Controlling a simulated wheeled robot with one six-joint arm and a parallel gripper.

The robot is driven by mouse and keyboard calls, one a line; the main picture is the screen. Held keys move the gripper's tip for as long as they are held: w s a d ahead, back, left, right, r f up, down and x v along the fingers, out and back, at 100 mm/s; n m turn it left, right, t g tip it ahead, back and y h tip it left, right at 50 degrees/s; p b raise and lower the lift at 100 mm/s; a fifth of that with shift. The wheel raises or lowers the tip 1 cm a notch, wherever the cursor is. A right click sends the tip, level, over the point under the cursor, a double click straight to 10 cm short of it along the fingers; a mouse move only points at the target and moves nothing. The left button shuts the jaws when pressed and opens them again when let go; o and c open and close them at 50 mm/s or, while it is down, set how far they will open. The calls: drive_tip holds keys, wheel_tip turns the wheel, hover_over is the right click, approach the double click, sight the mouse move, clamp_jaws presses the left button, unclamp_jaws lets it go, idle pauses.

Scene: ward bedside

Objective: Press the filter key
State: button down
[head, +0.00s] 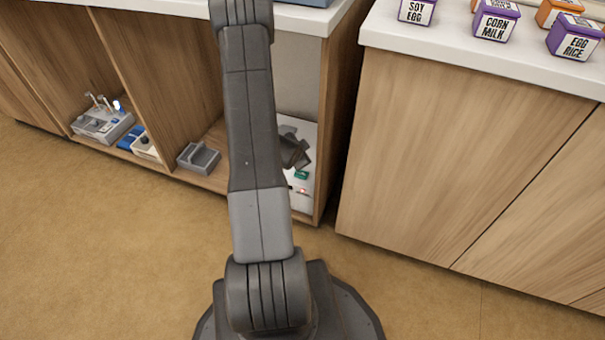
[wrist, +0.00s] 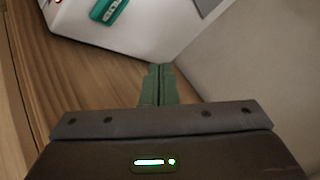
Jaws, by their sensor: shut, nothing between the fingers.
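A white device (head: 300,198) stands in the open cabinet compartment, partly hidden behind my arm. In the wrist view, a green key-like part with pale markings (wrist: 112,9) sits on the white face (wrist: 165,30) at the top left. Its markings are too small to read, so I cannot tell whether it is the filter key. My gripper (wrist: 158,68) is shut and empty, its fingertips by the device's lower edge and apart from the green part. My gripper (head: 302,158) also shows before the device.
A grey holder (head: 198,158) stands left of my arm in the compartment. A grey device with levers (head: 103,122) and a blue item (head: 131,137) are farther left. Cabinet walls stand close on both sides of the opening. Labelled boxes (head: 495,20) stand on the right counter. The floor is clear.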

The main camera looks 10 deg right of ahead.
sight(300, 176)
drive_tip(key=shift+f, duration=0.15)
wheel_tip(300, 176, down, 8)
drive_tip(key=b, duration=0.6)
drive_tip(key=shift+f+b, duration=0.25)
drive_tip(key=shift+b, duration=0.2)
drive_tip(key=shift+f, duration=0.1)
idle(1.3)
drive_tip(key=shift+f+b, duration=0.3)
drive_tip(key=shift+b, duration=0.25)
drive_tip(key=shift+f+b, duration=0.4)
drive_tip(key=shift+b, duration=0.05)
idle(0.4)
drive_tip(key=shift+r, duration=0.15)
drive_tip(key=shift+r+p, duration=0.5)
drive_tip(key=shift+r, duration=0.2)
